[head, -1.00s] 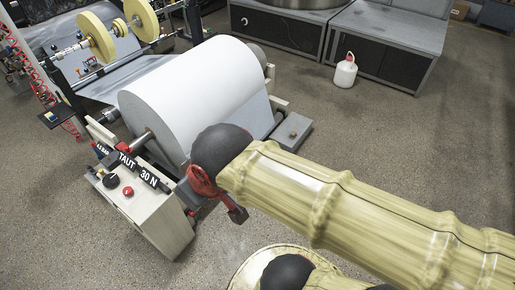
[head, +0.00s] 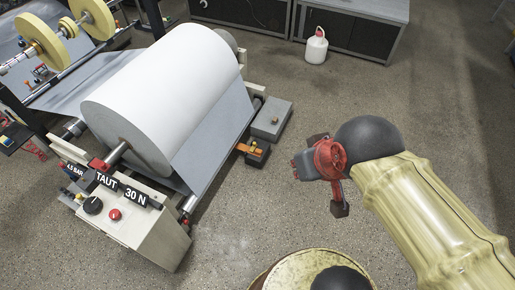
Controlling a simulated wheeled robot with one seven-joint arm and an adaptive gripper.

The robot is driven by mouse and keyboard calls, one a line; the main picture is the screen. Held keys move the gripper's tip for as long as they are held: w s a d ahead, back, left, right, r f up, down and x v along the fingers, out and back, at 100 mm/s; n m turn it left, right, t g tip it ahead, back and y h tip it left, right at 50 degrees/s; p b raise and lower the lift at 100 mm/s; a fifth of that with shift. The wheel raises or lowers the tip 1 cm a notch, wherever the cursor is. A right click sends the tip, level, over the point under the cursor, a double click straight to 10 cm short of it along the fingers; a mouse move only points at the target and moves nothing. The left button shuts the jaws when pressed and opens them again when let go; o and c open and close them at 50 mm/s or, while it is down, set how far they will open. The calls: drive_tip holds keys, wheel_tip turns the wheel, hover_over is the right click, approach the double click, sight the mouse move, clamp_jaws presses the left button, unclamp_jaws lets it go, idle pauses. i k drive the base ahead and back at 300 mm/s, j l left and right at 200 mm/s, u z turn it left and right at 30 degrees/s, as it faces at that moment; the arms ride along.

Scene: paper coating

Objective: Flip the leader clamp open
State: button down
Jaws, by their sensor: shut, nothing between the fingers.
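A small dark block with an orange lever (head: 250,150) sits at the right end of the grey web's lower edge, beside the roll stand. It looks like the leader clamp; the lever appears to lie flat along the block. My gripper (head: 303,166), grey with a red body, is in the air to the right of it in the head view, clearly apart from it. The gripper is shut with nothing in it. Its fingertips are small and partly turned away.
A large white paper roll (head: 160,95) with a grey web fills the left. A control box (head: 135,222) with a "TAUT 30 N" display stands in front of it. A grey box (head: 271,118) lies behind the clamp. A white jug (head: 316,48) stands at the back. Floor on the right is open.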

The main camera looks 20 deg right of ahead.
sight(254, 146)
drive_tip(key=z, duration=0.15)
drive_tip(key=i+l+u, duration=0.15)
drive_tip(key=u, duration=0.25)
drive_tip(key=i+l+u, duration=0.2)
drive_tip(key=u, duration=0.25)
drive_tip(key=i+l, duration=0.15)
drive_tip(key=l, duration=0.2)
drive_tip(key=i+l+u, duration=0.1)
drive_tip(key=l, duration=0.25)
drive_tip(key=i+l, duration=0.2)
drive_tip(key=l, duration=0.15)
drive_tip(key=i+l+u, duration=0.1)
drive_tip(key=l, duration=0.25)
drive_tip(key=i+l, duration=0.15)
drive_tip(key=l, duration=0.2)
drive_tip(key=i+l+u, duration=0.1)
drive_tip(key=l, duration=0.3)
drive_tip(key=i+l, duration=0.15)
drive_tip(key=l, duration=0.2)
drive_tip(key=u, duration=0.05)
